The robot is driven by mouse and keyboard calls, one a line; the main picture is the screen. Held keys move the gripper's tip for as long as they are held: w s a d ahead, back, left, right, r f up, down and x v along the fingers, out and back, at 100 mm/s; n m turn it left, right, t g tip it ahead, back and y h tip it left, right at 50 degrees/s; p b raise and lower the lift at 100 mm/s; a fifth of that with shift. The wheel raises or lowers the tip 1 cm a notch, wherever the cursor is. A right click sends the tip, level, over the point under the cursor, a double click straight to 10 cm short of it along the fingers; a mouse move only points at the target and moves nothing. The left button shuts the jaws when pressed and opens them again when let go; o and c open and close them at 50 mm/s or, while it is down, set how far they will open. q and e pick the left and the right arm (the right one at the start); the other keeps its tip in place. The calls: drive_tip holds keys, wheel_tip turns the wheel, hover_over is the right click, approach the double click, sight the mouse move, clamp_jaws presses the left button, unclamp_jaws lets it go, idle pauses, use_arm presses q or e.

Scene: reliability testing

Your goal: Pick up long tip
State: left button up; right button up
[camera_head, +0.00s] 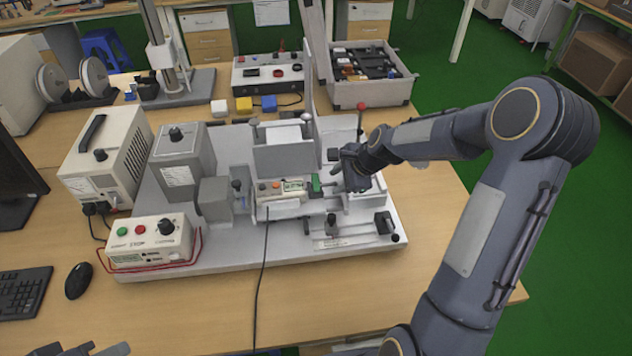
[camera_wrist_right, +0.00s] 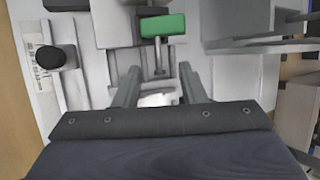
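My right gripper (camera_head: 342,172) hangs over the grey test fixture (camera_head: 370,247), just right of a small green block (camera_head: 316,183). In the right wrist view its two fingers (camera_wrist_right: 158,82) stand apart with a visible gap. The green block (camera_wrist_right: 163,25) lies ahead of the fingertips, with a thin metal rod (camera_wrist_right: 157,52) running from it toward the gap. A pale rounded part shows low between the fingers; I cannot tell whether it is gripped. No part can be clearly identified as the long tip. Part of my left gripper (camera_head: 95,350) shows at the bottom left edge, mostly cut off.
A control box with buttons (camera_head: 148,241) and a beige power unit (camera_head: 108,154) stand at the left. A black cable (camera_head: 259,290) crosses the table front. The front tabletop (camera_head: 190,310) is mostly clear.

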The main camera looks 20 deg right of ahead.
drive_tip(key=shift+x, duration=0.75)
clamp_jaws()
drive_tip(key=shift+r, duration=0.1)
